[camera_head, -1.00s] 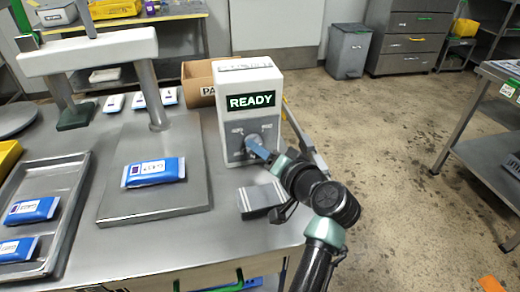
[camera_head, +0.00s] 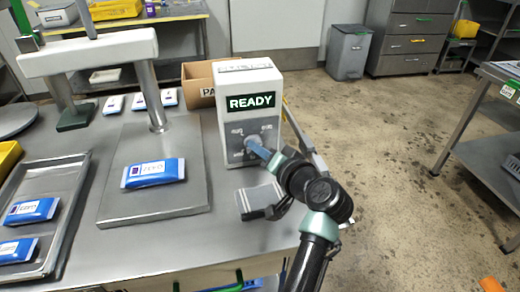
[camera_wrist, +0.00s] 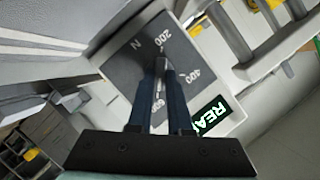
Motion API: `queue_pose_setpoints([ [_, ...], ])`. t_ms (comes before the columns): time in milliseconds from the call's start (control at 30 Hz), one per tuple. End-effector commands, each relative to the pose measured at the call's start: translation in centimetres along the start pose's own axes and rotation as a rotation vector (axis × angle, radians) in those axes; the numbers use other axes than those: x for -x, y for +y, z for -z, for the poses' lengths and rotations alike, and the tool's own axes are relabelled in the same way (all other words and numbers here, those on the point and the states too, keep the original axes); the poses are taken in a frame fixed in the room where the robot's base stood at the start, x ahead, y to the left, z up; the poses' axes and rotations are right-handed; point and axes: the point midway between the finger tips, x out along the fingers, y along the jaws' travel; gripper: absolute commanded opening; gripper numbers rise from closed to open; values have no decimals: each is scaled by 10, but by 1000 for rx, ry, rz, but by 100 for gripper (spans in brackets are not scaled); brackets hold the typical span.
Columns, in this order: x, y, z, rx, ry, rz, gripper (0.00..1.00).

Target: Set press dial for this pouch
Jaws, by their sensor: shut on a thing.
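The white press control box (camera_head: 227,128) stands on the steel table, and its display (camera_head: 251,101) reads READY. Its grey dial panel also shows in the wrist view (camera_wrist: 128,72), with marks 200, 400, 600 and N around the dial knob (camera_wrist: 160,66). My gripper (camera_head: 260,149) is shut on the knob; its blue fingers also show on both sides of the knob in the wrist view (camera_wrist: 161,82). The fingers partly hide the knob, so its exact setting is unclear. A blue and white pouch (camera_head: 153,173) lies on the press plate (camera_head: 158,207); its label is too small to read surely.
A metal tray (camera_head: 62,243) with blue pouches is at the left. The press head (camera_head: 90,52) stands above the plate on posts. A cardboard box (camera_head: 197,84) is behind the control box. A grey striped block (camera_head: 256,200) is close below my gripper.

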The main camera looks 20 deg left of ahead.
Motion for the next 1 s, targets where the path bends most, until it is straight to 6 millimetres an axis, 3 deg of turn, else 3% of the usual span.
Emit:
queue_pose_setpoints([
  [367, 0, -1, -1, 83, -2, -34, 0],
  [1000, -1, -7, -3, 603, -4, -249, 0],
])
